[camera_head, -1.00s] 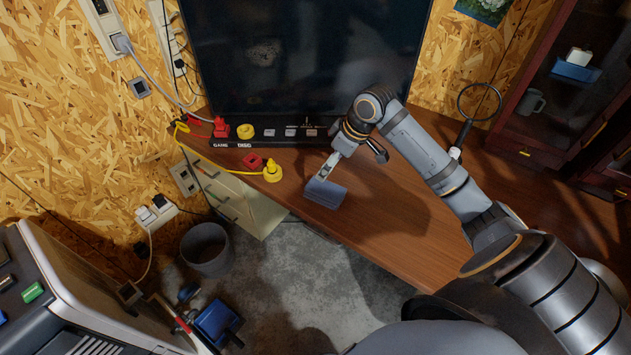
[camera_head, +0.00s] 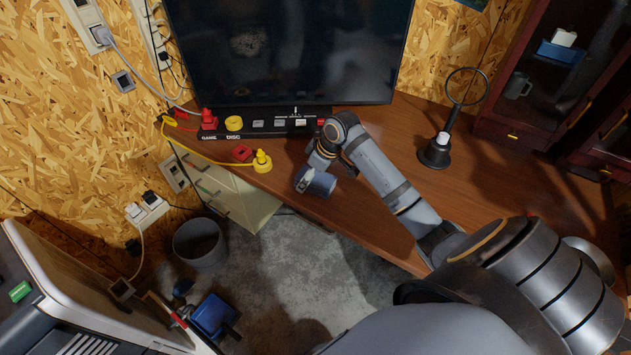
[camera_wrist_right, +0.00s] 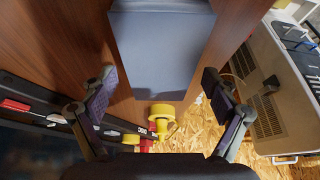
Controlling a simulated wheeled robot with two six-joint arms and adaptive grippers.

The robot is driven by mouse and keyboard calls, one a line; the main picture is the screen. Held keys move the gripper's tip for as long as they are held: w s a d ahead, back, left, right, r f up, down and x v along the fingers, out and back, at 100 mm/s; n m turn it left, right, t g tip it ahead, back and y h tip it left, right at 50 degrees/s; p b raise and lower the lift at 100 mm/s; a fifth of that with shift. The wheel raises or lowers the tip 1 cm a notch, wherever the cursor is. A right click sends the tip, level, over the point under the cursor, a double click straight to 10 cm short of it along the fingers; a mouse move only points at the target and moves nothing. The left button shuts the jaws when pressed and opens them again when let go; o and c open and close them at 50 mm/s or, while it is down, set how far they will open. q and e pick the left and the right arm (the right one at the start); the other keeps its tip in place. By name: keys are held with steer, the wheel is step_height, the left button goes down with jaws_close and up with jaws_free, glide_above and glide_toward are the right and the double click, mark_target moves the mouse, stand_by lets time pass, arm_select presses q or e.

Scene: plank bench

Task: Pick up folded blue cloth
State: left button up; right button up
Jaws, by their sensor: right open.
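The folded blue cloth (camera_head: 318,184) lies on the wooden desk near its front edge, partly covered by my right gripper (camera_head: 305,184) in the head view. In the right wrist view the cloth (camera_wrist_right: 163,50) is a grey-blue folded block, with its near end between and beyond the two fingertips. My right gripper (camera_wrist_right: 160,90) is open, with one finger on each side of the cloth and a gap to each. My left gripper is not in view.
A yellow plug-like piece (camera_head: 262,162) and a red block (camera_head: 242,153) sit left of the cloth. A black strip with buttons (camera_head: 265,124) lies below the large screen (camera_head: 290,50). A magnifier on a stand (camera_head: 436,150) stands to the right.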

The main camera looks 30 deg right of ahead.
mark_target(312, 184)
steer(key=shift+r, duration=0.1)
steer(key=c, duration=1.2)
steer(key=shift+c, duration=0.2)
steer(key=shift+r, duration=0.1)
steer(key=shift+r, duration=0.25)
step_height(312, 184, up, 3)
steer(key=shift+f, duration=0.1)
steer(key=s+r, duration=0.1)
steer(key=s+a+r, duration=0.1)
steer(key=r, duration=0.1)
steer(key=s+r+p, duration=0.1)
steer(key=shift+s+a+r, duration=0.2)
steer(key=shift+a+r, duration=0.05)
steer(key=shift+a, duration=0.05)
steer(key=s+a+r+p, duration=0.1)
steer(key=s+a+r, duration=0.4)
steer(key=s, duration=0.4)
